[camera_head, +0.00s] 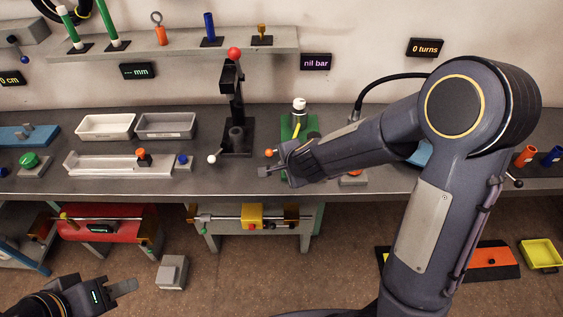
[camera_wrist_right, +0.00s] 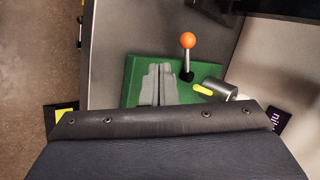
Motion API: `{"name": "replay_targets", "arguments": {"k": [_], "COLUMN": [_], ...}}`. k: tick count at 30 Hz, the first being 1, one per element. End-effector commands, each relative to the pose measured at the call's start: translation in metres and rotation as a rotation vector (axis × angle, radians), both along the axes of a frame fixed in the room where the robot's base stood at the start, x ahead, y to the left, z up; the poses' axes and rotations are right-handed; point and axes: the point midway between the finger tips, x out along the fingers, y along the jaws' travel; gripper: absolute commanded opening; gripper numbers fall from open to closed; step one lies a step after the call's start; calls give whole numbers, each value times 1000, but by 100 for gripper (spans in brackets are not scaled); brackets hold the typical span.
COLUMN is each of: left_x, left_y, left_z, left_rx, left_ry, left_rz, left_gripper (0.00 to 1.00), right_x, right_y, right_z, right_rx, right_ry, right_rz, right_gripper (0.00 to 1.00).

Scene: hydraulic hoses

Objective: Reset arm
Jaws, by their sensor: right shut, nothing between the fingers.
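My right arm reaches in from the right in the head view, over the bench. Its gripper (camera_head: 272,172) is near the bench's front edge, beside an orange-knobbed lever (camera_head: 269,153). In the right wrist view its two grey fingers (camera_wrist_right: 157,84) lie together, shut and empty, in front of a green base plate (camera_wrist_right: 197,72). The orange knob (camera_wrist_right: 188,40) stands to the right of the fingertips, apart from them in that picture. My left gripper (camera_head: 122,287) is low at the left, in front of the bench and over the floor.
A black press stand with a red knob (camera_head: 234,53) stands left of the green plate. Two trays (camera_head: 106,127) and a long grey fixture (camera_head: 110,165) lie further left. A shelf (camera_head: 180,42) holds hose parts behind. A yellow tray (camera_head: 541,255) is at lower right.

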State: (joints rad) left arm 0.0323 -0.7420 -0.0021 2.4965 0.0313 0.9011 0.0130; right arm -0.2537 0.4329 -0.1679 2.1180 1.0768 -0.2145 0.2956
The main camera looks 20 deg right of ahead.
Motion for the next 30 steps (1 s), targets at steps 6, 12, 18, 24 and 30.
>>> {"name": "replay_targets", "arguments": {"k": [6, 12, 18, 24, 30], "left_x": [0, 0, 0, 0, 0], "left_y": [0, 0, 0, 0, 0], "left_z": [23, 34, 34, 34, 34], "left_rx": [0, 0, 0, 0, 0], "left_ry": [-1, -1, -1, -1, -1], "left_rz": [0, 0, 0, 0, 0], "left_gripper": [36, 36, 36, 36, 36], "right_x": [-25, -40, -44, -47, -91], "right_y": [0, -2, -2, 0, 9], "right_z": [35, 49, 51, 68, 136], "right_rx": [1, 1, 1, 19, 9], "right_ry": [-3, -1, -1, -38, -194], "right_rz": [2, 1, 1, 66, 430], "right_gripper": [0, 0, 0, 0, 0]}}
